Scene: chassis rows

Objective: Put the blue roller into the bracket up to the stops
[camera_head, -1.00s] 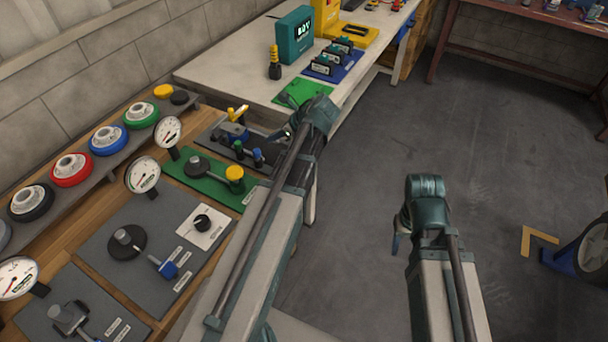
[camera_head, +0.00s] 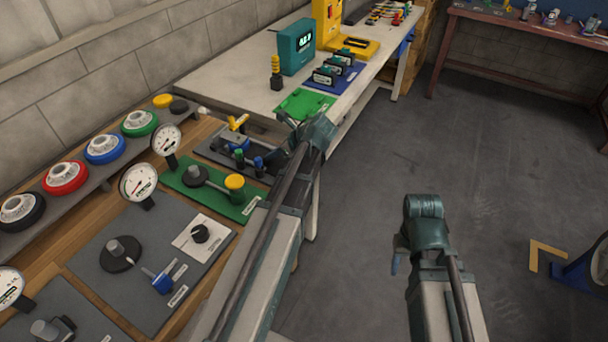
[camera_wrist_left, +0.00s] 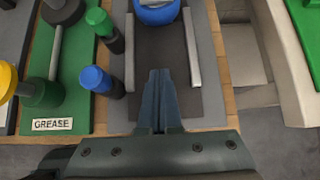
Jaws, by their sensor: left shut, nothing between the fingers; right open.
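The blue roller (camera_wrist_left: 158,11) shows at the top edge of the left wrist view, partly cut off, between the two pale rails of the bracket (camera_wrist_left: 191,48). I cannot tell how it sits against the stops. In the head view the bracket area (camera_head: 215,148) lies on a dark board, partly behind small posts. My left gripper (camera_wrist_left: 160,73) is shut and empty; its fingers lie over the dark channel between the rails, apart from the roller. In the head view my left wrist hides its fingers. My right gripper (camera_head: 395,263) hangs low over the floor, away from the bench, its fingers mostly hidden.
Blue (camera_wrist_left: 96,78) and green (camera_wrist_left: 99,20) knobs stand left of the bracket, beside a green grease board (camera_wrist_left: 60,105). Gauges (camera_head: 139,183) and coloured wheels (camera_head: 104,148) line the wall side. A white table (camera_head: 235,85) adjoins the bench. Open floor lies right.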

